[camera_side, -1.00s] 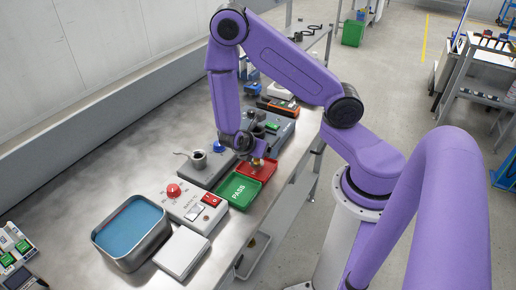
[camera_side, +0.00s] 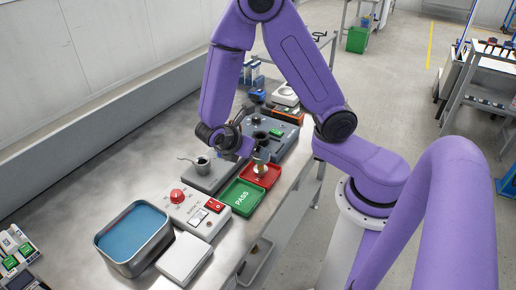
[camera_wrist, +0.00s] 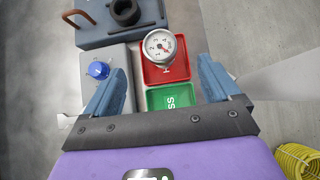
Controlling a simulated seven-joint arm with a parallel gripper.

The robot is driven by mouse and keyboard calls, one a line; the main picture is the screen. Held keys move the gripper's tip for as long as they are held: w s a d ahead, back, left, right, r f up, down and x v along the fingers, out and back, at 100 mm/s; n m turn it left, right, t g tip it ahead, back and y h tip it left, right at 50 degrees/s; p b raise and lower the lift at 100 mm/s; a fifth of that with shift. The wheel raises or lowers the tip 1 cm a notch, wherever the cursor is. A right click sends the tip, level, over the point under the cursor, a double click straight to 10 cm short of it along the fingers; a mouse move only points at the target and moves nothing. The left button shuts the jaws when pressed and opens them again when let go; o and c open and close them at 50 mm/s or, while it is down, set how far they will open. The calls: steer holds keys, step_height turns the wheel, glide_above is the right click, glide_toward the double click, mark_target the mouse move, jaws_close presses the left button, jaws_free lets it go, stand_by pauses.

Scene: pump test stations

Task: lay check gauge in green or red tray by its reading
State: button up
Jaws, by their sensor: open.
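The check gauge (camera_wrist: 159,46) has a round white dial with dark numerals and stands in the red tray (camera_wrist: 151,73), its face towards the wrist camera. The needle is too small to read surely. In the side view the gauge (camera_side: 261,165) rises from the red tray (camera_side: 272,180). The green tray (camera_side: 241,197), marked PASS, is empty beside it; it also shows in the wrist view (camera_wrist: 180,92). My gripper (camera_wrist: 161,68) is open and empty, with blue jaws wide apart. The gauge lies between and beyond them in the wrist view, apart from both.
A grey block with a blue knob (camera_wrist: 99,70) is left of the trays in the wrist view. A grey station (camera_side: 272,133) with a dark round port is behind. A control box with a red button (camera_side: 177,196) and a blue-lined bin (camera_side: 135,228) stand in front.

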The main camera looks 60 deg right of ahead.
steer(key=s+a+r+m+y, duration=0.2)
steer(key=s+a+r+y, duration=0.1)
steer(key=s, duration=0.5)
steer(key=s+a+r+m+y, duration=0.3)
steer(key=s+r+y, duration=0.3)
steer(key=s, duration=0.3)
steer(key=shift+a+r, duration=0.2)
steer(key=shift+r, duration=0.45)
